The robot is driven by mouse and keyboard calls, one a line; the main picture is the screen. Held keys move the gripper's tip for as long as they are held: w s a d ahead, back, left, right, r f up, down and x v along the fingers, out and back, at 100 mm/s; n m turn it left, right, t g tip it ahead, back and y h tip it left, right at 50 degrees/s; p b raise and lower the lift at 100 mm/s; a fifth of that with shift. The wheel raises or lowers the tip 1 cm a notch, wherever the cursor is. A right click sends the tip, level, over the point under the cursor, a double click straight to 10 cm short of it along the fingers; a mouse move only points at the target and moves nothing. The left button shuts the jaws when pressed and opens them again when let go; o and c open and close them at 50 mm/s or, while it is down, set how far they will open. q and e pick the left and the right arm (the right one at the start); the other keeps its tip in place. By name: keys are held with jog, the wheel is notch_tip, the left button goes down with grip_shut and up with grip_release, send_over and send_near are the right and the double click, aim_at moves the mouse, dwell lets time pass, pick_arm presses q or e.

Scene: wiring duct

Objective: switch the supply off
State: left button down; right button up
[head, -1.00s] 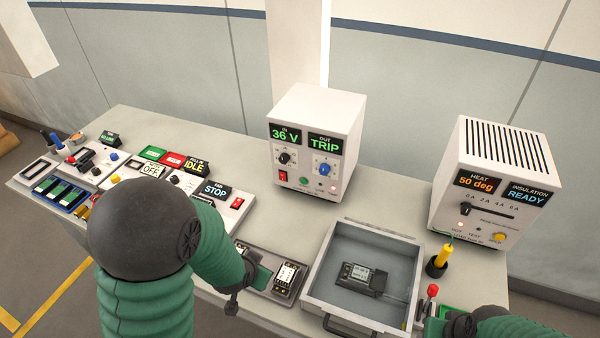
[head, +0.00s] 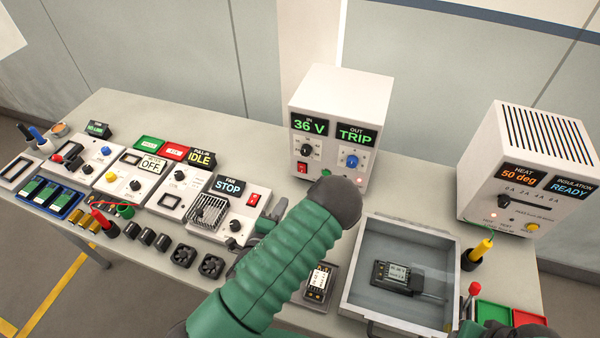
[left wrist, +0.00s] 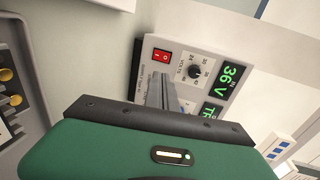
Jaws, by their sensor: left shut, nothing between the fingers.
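The supply (head: 333,140) is a white box at the back middle, with displays reading 36 V and TRIP. Its red rocker switch (head: 302,168) is at the lower left of its front. It also shows in the left wrist view (left wrist: 161,56). My left gripper (head: 276,210) is partly hidden behind my own arm, in front of and left of the supply. In the left wrist view its fingers (left wrist: 163,93) are together and empty, pointing toward the supply's panel near the switch. I cannot tell a touch.
A control panel with the FAN STOP display (head: 228,187) stands left of the supply. An open grey tray (head: 350,290) with a small meter is at the front right. A white heater box (head: 520,165) is further right. Bare table lies behind the panels.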

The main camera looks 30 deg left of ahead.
pick_arm(q)
jog(key=w+a+f+b, duration=0.1)
jog(key=w+f+b, duration=0.15)
jog(key=b, duration=0.35)
jog(key=p, duration=0.2)
send_near(301, 167)
jog(key=x, duration=0.5)
jog(key=shift+w+f, duration=0.25)
jog(key=shift+f, duration=0.05)
jog(key=shift+w+a, duration=0.25)
jog(key=shift+w, duration=0.25)
jog(key=shift+w, duration=0.1)
